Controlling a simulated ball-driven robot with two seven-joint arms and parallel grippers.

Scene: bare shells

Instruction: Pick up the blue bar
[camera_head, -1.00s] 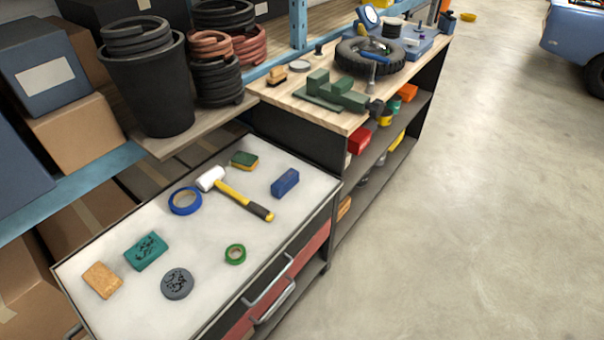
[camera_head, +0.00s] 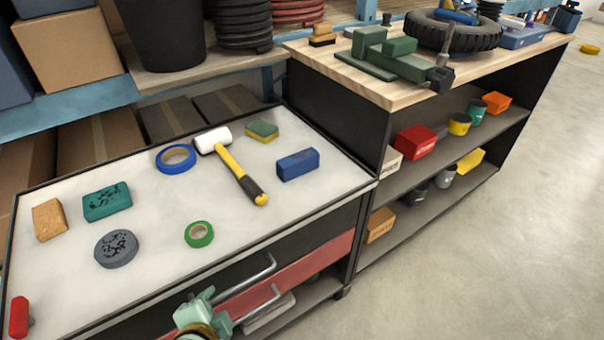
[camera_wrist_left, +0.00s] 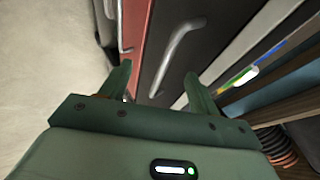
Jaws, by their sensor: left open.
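The blue bar (camera_head: 298,164) lies on the pale top of the tool cabinet, near its right end, just right of the hammer (camera_head: 237,170). My left gripper (camera_head: 212,304) is at the bottom of the head view, in front of the cabinet's drawers and well apart from the bar. In the left wrist view my left gripper (camera_wrist_left: 158,78) is open and empty, its two fingers spread toward the drawer front. The bar cannot be made out for sure in that view. My right gripper is not in view.
The cabinet top also holds a blue tape roll (camera_head: 175,158), a green tape roll (camera_head: 199,234), a sponge (camera_head: 262,130), a teal block (camera_head: 107,201), a tan block (camera_head: 49,219) and a grey disc (camera_head: 116,248). Drawer handles (camera_head: 246,282) jut out near my gripper. A wooden bench (camera_head: 345,81) stands right.

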